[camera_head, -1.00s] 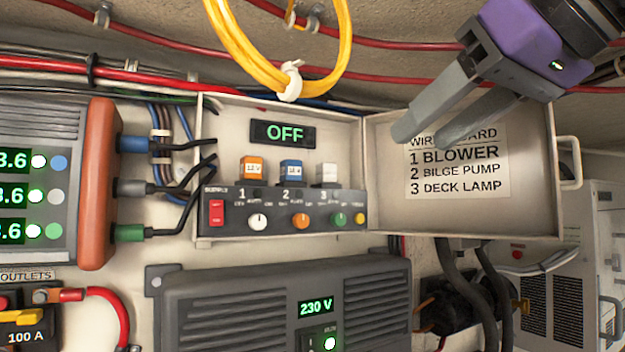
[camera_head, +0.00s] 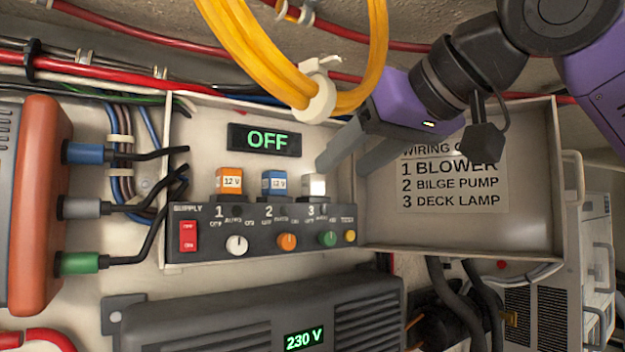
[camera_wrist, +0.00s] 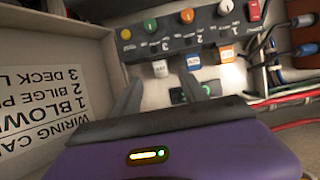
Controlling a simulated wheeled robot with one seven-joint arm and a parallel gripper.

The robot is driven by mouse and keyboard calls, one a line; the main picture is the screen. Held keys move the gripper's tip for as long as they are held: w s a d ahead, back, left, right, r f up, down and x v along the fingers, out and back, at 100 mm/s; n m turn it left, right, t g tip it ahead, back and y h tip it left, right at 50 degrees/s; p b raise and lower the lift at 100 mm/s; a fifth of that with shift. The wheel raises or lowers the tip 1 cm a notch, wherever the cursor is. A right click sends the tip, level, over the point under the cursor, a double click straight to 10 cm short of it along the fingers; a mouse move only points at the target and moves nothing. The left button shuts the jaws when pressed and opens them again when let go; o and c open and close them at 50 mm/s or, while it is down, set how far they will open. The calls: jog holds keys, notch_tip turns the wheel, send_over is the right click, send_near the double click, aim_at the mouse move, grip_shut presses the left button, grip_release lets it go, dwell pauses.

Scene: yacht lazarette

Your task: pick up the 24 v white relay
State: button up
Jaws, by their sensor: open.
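The white relay (camera_head: 314,185) stands upright in slot 3 of the dark control strip (camera_head: 205,250), at the right end of the relay row. Its label is too small to read. In the wrist view the white relay (camera_wrist: 160,68) appears just beyond and between my fingertips. My gripper (camera_head: 342,166) is purple with grey fingers. It is open and empty, above and to the right of the white relay in the head view, with a gap. In the wrist view my gripper (camera_wrist: 160,82) has its fingers spread.
An orange relay (camera_head: 229,183) and a blue relay (camera_head: 274,184) stand left of the white one. A display reading OFF (camera_head: 265,139) is behind. The yellow cable loop (camera_head: 282,75) hangs close to my gripper. The open door (camera_head: 535,200) is at right.

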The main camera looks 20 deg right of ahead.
aim_at(312, 184)
jog(key=w+p, duration=0.1)
jog(key=w, duration=0.1)
jog(key=w+p, duration=0.1)
jog(key=w, duration=0.1)
jog(key=w+a+p, duration=0.1)
jog(key=w, duration=0.1)
jog(key=shift+f, duration=0.25)
jog(key=shift+w+a+f, duration=0.15)
jog(key=shift+w+f, duration=0.2)
grip_shut()
